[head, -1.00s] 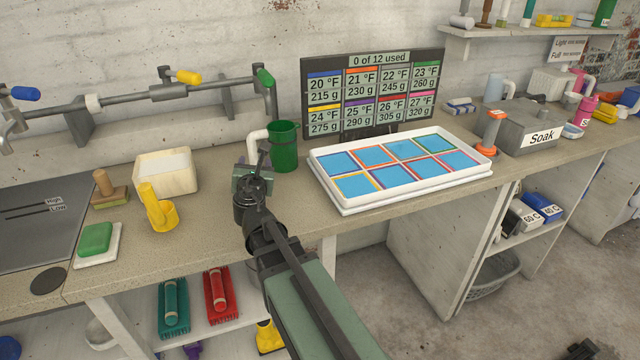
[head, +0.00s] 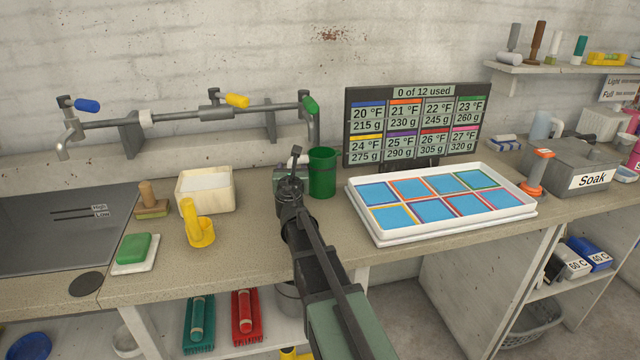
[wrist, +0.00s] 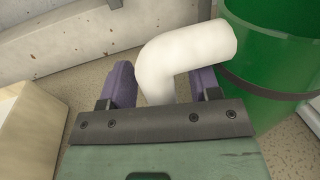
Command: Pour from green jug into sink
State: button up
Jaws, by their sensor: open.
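The green jug (head: 322,174) stands upright on the counter, below the right end of the wall pipe. Its white handle (head: 303,160) points left, and the wrist view shows the handle (wrist: 185,52) close up. My gripper (head: 292,166) is open at the jug's left side. In the wrist view its two purple fingers (wrist: 160,86) lie on either side of the handle's lower part; I cannot tell whether they touch it. The dark grey metal area (head: 60,235) marked High and Low at far left looks like the sink; its depth is unclear.
A white tray (head: 530,210) of blue squares stands right of the jug before a display board (head: 415,92). A pipe with taps (head: 170,117) runs above.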

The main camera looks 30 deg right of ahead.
jog(key=shift+w+d, duration=0.1)
jog(key=shift+w, duration=0.05)
grip_shut()
dwell(0.4)
jog(key=shift+r+p, duration=0.55)
jog(key=shift+r, duration=0.25)
jog(key=v, duration=1.3)
jog(key=shift+s+f, duration=0.15)
jog(key=shift+s, duration=0.15)
notch_tip(320, 180, up, 14)
jog(key=p, duration=1.4)
jog(key=shift+w, duration=0.3)
